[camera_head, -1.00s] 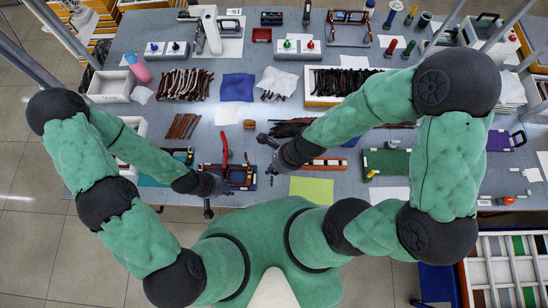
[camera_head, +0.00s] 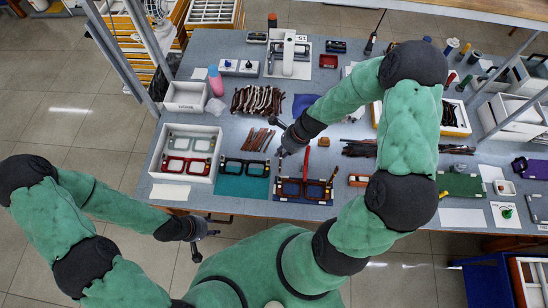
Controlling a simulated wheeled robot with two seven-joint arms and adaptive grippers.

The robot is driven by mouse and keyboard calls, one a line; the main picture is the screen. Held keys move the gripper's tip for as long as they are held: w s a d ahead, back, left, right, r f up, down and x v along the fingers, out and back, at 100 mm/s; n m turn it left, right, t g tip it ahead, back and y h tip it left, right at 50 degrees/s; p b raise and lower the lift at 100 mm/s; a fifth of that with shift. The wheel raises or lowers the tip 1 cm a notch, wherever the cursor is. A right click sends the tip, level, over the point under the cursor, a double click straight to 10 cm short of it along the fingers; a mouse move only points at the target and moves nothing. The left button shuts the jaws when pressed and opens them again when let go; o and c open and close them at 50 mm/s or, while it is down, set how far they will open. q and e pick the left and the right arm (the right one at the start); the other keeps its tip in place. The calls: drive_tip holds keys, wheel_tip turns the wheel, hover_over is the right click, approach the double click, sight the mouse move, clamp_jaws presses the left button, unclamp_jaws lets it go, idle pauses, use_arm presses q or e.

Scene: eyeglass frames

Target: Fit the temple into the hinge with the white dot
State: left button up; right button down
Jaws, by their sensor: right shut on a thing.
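My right gripper (camera_head: 277,138) is over the table, just right of a small group of brown temples (camera_head: 255,139). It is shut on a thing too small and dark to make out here. My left gripper (camera_head: 206,245) is in front of the table's near edge, fingers apart and empty. A dark eyeglass frame (camera_head: 245,161) lies on a teal mat (camera_head: 243,188). The white dot and the hinges are too small to see.
A white tray (camera_head: 158,150) with several eyeglass frames stands at the left. Brown temples (camera_head: 257,100) lie in a row behind, and dark ones (camera_head: 360,148) lie to the right. A green mat (camera_head: 460,185) is at the far right. Parts of my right arm cover the table's middle.

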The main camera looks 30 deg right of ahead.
drive_tip(key=shift+d, duration=0.15)
idle(0.3)
wheel_tip(320, 180, down, 7)
drive_tip(key=b, duration=0.4)
idle(0.4)
drive_tip(key=shift+r+p, duration=0.1)
drive_tip(key=shift+p, duration=0.5)
idle(1.6)
drive_tip(key=shift+f+b, duration=1.3)
drive_tip(key=shift+f, duration=0.2)
idle(0.7)
